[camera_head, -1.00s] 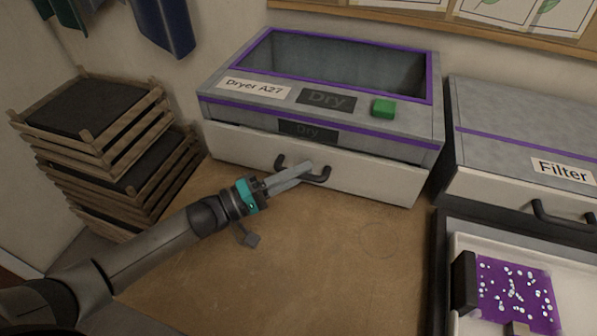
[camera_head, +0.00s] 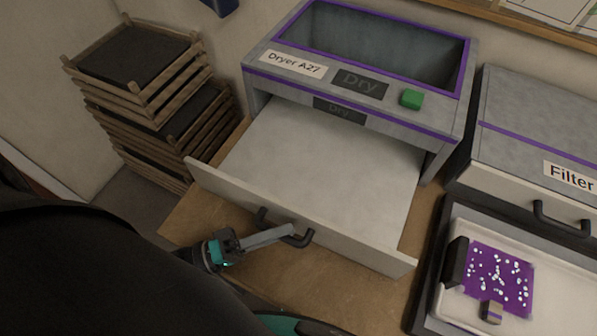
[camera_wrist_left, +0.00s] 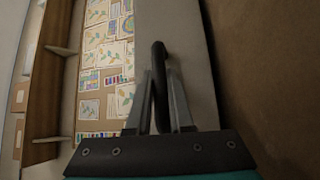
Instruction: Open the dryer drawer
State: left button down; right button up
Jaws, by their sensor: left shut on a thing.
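The dryer (camera_head: 362,85), labelled "Dryer A27", is a grey box with purple trim and a green button (camera_head: 411,99) on its front edge. Its white drawer (camera_head: 330,160) is pulled far out toward me, and the inside looks empty. The dark drawer handle (camera_head: 300,240) is on the front panel. My left gripper (camera_head: 290,229) is at that handle, its fingers shut on it. In the left wrist view the fingers (camera_wrist_left: 161,105) close around the dark handle bar (camera_wrist_left: 159,65). My right gripper does not show.
Stacked wooden frames (camera_head: 150,90) stand left of the dryer. A grey "Filter" box (camera_head: 530,130) with a dark handle is at right. In front of it a white tray (camera_head: 560,265) holds a purple sheet (camera_head: 500,280) with white spots. My dark arm covers the lower left.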

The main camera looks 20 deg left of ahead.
pick_arm(q)
jog(key=s, duration=0.7)
jog(key=shift+a+p, duration=0.15)
jog(key=shift+p, duration=0.2)
jog(key=c, duration=0.8)
grip_release()
jog(key=b+v, duration=0.3)
jog(key=v, duration=1.2)
jog(key=shift+a, duration=0.1)
